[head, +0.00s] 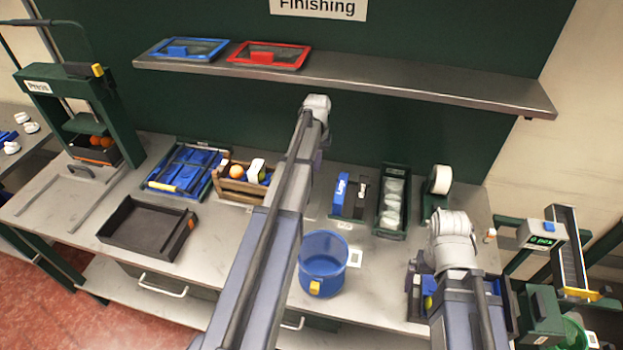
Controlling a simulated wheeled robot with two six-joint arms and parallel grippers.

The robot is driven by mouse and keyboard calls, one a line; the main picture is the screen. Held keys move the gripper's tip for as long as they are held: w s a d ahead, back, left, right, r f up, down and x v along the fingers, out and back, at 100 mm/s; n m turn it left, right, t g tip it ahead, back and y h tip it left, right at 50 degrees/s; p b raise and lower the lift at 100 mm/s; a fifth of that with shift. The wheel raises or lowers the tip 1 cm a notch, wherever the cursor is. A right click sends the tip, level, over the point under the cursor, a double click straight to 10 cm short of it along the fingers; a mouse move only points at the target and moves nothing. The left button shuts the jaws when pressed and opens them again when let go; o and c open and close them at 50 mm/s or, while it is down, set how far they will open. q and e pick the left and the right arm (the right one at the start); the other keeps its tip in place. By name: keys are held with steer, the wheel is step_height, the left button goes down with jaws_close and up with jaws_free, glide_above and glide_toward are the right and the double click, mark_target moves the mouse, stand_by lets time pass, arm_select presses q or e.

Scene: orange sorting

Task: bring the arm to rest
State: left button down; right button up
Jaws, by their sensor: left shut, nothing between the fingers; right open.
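My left arm reaches up from the bottom across the middle of the head view, and its pale grey joint is in front of the shelf's lower edge. My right arm comes up from the lower right, and its pale joint is over the right part of the bench. I cannot make out the fingers of either gripper; they seem hidden behind the arm links. I see nothing held.
A shelf (420,92) spans the wall. A press (72,105) stands left, a scale (541,235) right.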

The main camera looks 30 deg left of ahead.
arm_select(q)
steer(key=shift+f, duration=0.1)
arm_select(e)
steer(key=shift+f, duration=0.1)
step_height(320, 180, down, 6)
steer(key=b, duration=0.6)
steer(key=shift+f+b, duration=0.2)
steer(key=shift+b, duration=0.1)
step_height(320, 180, down, 4)
steer(key=b, duration=0.4)
steer(key=shift+f, duration=0.25)
arm_select(q)
steer(key=s+d+f+m, duration=0.3)
steer(key=s+d+f, duration=0.2)
steer(key=s+d, duration=0.7)
steer(key=s+d+f+m+y, duration=0.1)
steer(key=s+d+f+m, duration=0.2)
steer(key=s+d, duration=0.9)
steer(key=d+f, duration=0.2)
steer(key=d, duration=0.4)
steer(key=shift+s+d+f+m, duration=0.2)
steer(key=shift+s+f+m, duration=0.1)
steer(key=shift+f, duration=0.1)
